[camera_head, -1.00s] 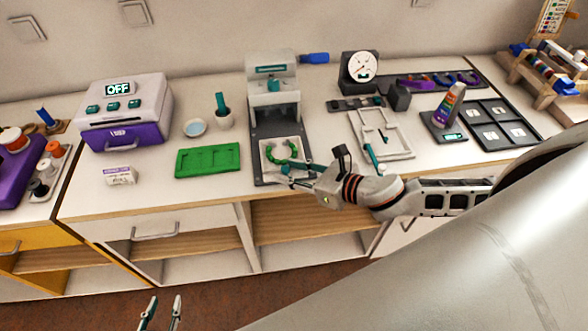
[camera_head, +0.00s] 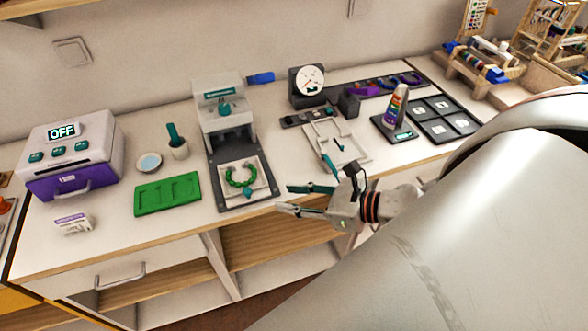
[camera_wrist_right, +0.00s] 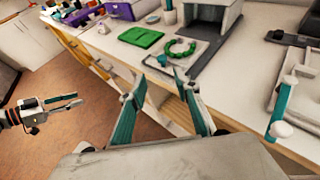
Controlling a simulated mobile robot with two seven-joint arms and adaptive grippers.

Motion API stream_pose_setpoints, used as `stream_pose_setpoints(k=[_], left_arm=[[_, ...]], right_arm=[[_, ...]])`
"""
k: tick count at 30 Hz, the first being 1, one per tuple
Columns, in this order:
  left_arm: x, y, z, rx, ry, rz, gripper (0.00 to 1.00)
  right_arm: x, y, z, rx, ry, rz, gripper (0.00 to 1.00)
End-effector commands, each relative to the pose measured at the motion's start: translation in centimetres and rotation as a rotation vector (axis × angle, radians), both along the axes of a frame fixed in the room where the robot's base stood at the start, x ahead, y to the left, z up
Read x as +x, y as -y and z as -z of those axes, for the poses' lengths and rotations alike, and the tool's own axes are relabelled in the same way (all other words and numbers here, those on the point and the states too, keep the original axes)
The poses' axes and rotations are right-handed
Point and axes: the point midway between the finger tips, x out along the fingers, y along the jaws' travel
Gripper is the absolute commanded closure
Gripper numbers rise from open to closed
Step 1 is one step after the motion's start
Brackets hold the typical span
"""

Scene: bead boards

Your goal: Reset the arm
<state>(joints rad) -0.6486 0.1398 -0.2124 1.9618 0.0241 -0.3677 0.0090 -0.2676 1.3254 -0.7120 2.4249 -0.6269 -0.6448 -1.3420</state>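My right gripper (camera_head: 290,199) is open and empty. It hangs in front of the counter's front edge, to the right of the press and apart from it. Its two teal fingers also show spread in the right wrist view (camera_wrist_right: 160,80). The green bead ring (camera_head: 241,175), with a teal piece at its front, lies on a white board (camera_head: 262,187) on the dark base of the grey press (camera_head: 218,110). My left gripper (camera_wrist_right: 66,102) shows only in the right wrist view, low over the floor, with its fingers apart and nothing between them.
A green tray (camera_head: 167,194) lies left of the press. A purple and white machine (camera_head: 70,160) reading OFF stands further left. A white frame (camera_head: 350,150) lies right of the press, close behind my right gripper. A bottle (camera_head: 396,104) stands further right.

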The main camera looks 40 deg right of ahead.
Motion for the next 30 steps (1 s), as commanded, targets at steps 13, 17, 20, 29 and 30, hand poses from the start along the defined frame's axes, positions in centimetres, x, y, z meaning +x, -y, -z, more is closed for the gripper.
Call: stream_pose_setpoints(k=[13,17,20,29,30], left_arm=[[0.0,0.0,0.0,-0.001,0.000,-0.001,0.68],[0.0,0.0,0.0,-0.001,0.001,0.000,0.68],[0.0,0.0,0.0,-0.001,0.001,0.000,0.68],[0.0,0.0,0.0,-0.001,0.001,0.000,0.68],[0.0,0.0,0.0,-0.001,0.001,0.000,0.68]], right_arm=[[-0.2,0.1,-0.2,0.001,0.001,-0.001,0.68],[-0.2,0.1,-0.1,0.001,0.001,-0.001,0.68],[-0.2,0.0,-0.1,0.008,-0.003,0.003,0.68],[0.8,-1.6,3.9,0.452,-0.250,0.262,0.68],[0.9,-1.9,4.8,0.553,-0.303,0.322,0.68]])
